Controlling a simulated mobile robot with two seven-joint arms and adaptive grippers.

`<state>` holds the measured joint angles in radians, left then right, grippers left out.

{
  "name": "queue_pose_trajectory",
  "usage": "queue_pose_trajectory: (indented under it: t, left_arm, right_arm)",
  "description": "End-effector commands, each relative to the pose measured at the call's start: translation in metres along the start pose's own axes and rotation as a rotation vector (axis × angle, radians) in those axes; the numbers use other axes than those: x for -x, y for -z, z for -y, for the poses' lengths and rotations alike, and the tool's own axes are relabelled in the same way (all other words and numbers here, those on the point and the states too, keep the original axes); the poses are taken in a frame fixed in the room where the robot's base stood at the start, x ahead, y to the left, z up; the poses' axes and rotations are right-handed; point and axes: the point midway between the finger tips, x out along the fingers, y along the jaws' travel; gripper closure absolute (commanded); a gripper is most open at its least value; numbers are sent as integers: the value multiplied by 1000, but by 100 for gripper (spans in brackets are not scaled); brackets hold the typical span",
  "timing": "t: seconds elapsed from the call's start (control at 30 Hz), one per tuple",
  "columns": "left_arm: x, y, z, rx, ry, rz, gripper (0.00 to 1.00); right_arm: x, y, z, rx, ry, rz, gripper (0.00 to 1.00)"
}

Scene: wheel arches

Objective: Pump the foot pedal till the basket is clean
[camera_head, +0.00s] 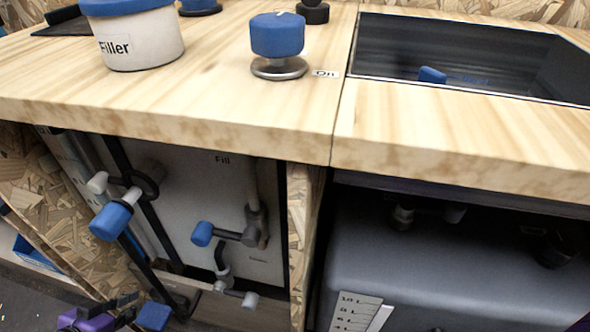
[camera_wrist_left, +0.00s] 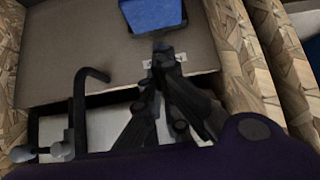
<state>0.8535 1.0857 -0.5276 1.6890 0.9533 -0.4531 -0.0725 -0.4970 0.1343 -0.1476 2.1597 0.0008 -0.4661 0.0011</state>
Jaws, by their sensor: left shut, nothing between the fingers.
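A blue foot pedal (camera_head: 153,316) shows low at the bottom left of the head view, inside the left cabinet bay. In the left wrist view a blue pad (camera_wrist_left: 152,14), seemingly the same pedal, lies just beyond the fingertips. My left gripper (camera_head: 126,300), dark with a purple body, is just left of the pedal. In the left wrist view its fingers (camera_wrist_left: 162,58) are closed together with nothing between them. I cannot tell whether they touch the pedal. No basket can be made out; the sink (camera_head: 375,48) is only partly visible.
Blue-handled valves (camera_head: 201,234) and (camera_head: 110,221) and pipes stand in the left bay above the pedal. A wooden divider (camera_head: 300,240) separates it from a grey tank (camera_head: 430,270). The countertop (camera_head: 200,115) overhangs both, carrying a Filler tub (camera_head: 140,45) and a blue knob (camera_head: 277,35).

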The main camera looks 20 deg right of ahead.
Motion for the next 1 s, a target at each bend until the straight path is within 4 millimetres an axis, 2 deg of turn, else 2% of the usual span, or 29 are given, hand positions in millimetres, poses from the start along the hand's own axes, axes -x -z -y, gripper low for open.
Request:
queue_pose_trajectory:
  t: [0.03,0.1,0.17,0.2,0.3,0.5,1.0]
  left_arm:
    - [-16,-2,0,1,-1,-1,100]
    - [-30,-2,0,2,-1,-1,100]
    - [-41,-2,0,2,-1,0,100]
    - [-45,-11,0,2,-1,5,100]
    - [-54,-20,0,2,-1,2,100]
    - [-62,-28,0,0,0,1,100]
    - [-64,-27,-4,0,0,-9,100]
  right_arm:
    - [-8,-3,0,3,2,4,60]
    - [-13,-7,0,5,3,14,60]
    - [-17,-10,0,8,4,22,60]
    - [-20,-12,0,11,5,25,60]
    - [-26,-14,-1,25,8,28,60]
    - [-29,-10,-2,33,10,22,60]
    - [-29,-12,-2,27,7,24,60]
